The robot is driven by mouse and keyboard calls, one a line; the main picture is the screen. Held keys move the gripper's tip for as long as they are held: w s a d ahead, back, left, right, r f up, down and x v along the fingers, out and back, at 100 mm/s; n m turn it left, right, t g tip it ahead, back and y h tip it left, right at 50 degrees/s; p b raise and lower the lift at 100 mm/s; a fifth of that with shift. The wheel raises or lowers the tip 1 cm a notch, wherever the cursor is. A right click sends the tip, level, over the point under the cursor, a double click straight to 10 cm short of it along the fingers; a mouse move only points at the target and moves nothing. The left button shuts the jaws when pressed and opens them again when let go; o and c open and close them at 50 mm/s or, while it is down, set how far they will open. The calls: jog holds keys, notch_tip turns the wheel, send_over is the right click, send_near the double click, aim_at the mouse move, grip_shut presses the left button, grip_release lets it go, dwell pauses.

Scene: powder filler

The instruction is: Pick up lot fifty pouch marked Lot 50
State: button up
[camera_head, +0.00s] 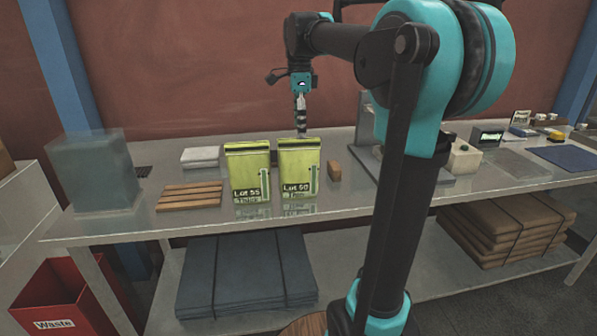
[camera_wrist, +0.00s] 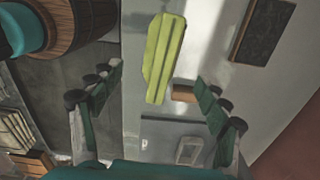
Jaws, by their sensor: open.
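Two yellow-green pouches stand upright side by side on the bench in the head view. The left pouch (camera_head: 247,167) reads Lot 55. The right pouch (camera_head: 299,160) has a small label that looks like Lot 50 or Lot 60; I cannot tell which. My gripper (camera_head: 301,130) points down above and behind the right pouch's top edge. In the wrist view one yellow-green pouch (camera_wrist: 165,58) lies ahead, between the spread fingers of my open gripper (camera_wrist: 158,88). Its label is hidden there. I see nothing between the fingertips.
A small brown block (camera_head: 334,171) stands just right of the right pouch. A wooden slatted rack (camera_head: 189,197) and a white box (camera_head: 200,157) are to the left, beside a translucent grey bin (camera_head: 93,172). A grey-based device (camera_head: 430,178) stands right, partly behind my arm.

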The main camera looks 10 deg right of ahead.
aim_at(299, 164)
notch_tip(299, 164, down, 13)
jog(key=shift+w+r, duration=0.15)
dwell(0.4)
jog(key=shift+f, duration=0.2)
dwell(0.6)
jog(key=c, duration=1.5)
